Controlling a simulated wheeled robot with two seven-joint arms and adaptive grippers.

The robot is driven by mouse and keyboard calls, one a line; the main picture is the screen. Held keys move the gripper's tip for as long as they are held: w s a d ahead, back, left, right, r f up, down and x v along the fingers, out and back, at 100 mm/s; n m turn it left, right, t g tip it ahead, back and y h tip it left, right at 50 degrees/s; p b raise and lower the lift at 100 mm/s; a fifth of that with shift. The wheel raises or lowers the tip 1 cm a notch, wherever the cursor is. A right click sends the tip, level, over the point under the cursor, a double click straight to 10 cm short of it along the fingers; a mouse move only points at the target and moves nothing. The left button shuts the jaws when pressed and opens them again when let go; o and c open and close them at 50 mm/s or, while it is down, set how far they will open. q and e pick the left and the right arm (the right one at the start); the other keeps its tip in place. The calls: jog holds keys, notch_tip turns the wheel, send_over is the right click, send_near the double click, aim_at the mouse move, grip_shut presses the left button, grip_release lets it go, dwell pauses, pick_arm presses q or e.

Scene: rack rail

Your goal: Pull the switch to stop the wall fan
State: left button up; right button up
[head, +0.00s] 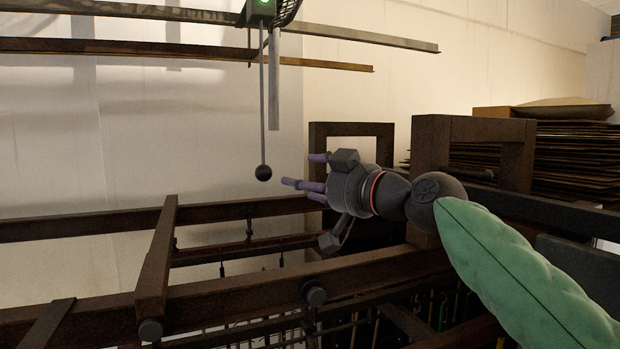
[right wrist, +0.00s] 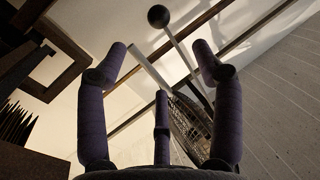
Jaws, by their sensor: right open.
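The pull switch is a dark rod ending in a black ball (head: 263,173), hanging from a dark box with a green light (head: 263,5) at the top of the head view. My right gripper (head: 304,185) is open and empty, with purple fingers pointing left, just right of the ball and slightly lower in the picture. In the right wrist view the ball (right wrist: 158,16) shows beyond the fingertips, apart from them. The wall fan's cage (right wrist: 190,118) shows in the right wrist view behind the fingers; only its edge shows in the head view. My left gripper is not in view.
A brown rack frame with rails (head: 230,295) runs below and beside my right arm. A rack post (head: 430,150) stands close to my wrist. Stacked flat sheets (head: 570,155) with a sack (head: 563,107) lie at right. The pale wall behind the ball is clear.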

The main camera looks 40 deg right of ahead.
jog(key=p, duration=0.2)
send_near(269, 174)
jog(key=w, duration=0.4)
jog(key=shift+w+a+r, duration=0.2)
jog(key=shift+w+a, duration=0.05)
jog(key=shift+a, duration=0.05)
jog(key=w, duration=0.5)
jog(key=shift+w+a+f, duration=0.1)
jog(key=shift+a+f, duration=0.05)
jog(key=shift+a, duration=0.15)
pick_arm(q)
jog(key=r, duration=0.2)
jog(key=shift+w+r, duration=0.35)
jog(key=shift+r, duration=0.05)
pick_arm(e)
jog(key=shift+w, duration=0.15)
jog(key=shift+w, duration=0.1)
jog(key=shift+c, duration=0.3)
jog(key=c, duration=1.1)
jog(key=shift+c, duration=0.3)
